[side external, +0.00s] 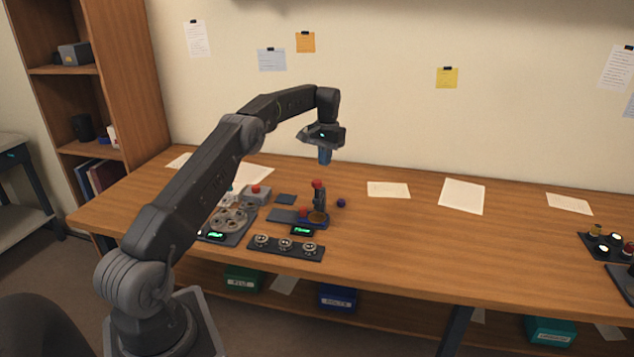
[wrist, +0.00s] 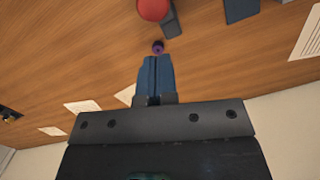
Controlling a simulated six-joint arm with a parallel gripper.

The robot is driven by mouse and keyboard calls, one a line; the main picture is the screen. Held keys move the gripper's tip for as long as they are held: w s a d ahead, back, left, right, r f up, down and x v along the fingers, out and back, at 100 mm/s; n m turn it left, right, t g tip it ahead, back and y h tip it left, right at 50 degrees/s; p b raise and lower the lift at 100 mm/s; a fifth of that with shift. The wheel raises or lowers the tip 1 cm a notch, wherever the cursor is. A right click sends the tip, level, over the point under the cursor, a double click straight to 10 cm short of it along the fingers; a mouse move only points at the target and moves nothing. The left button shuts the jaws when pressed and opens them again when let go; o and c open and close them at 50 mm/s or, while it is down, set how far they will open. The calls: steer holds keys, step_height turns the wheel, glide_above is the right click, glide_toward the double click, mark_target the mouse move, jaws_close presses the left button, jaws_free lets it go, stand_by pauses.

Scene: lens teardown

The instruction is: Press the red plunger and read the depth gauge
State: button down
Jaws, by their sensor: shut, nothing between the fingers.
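The red plunger (side external: 318,184) tops a small dark upright stand on the wooden table. It looks like the round red knob (wrist: 153,9) at the top edge of the wrist view. The closed fingers (wrist: 156,62) also show in the wrist view.
A grey box with a red button (side external: 256,192) and a tray of round metal parts (side external: 231,220) lie left of the stand. A strip with several metal pieces (side external: 286,247) lies in front.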

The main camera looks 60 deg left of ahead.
steer(key=shift+r, duration=0.2)
step_height(320, 180, up, 10)
steer(key=r+m+t, duration=0.1)
steer(key=m, duration=1.4)
glide_above(317, 181)
steer(key=shift+d+f+y, duration=0.1)
steer(key=shift+f+y, duration=0.15)
steer(key=shift+y, duration=0.05)
step_height(317, 181, down, 14)
steer(key=shift+f, duration=0.1)
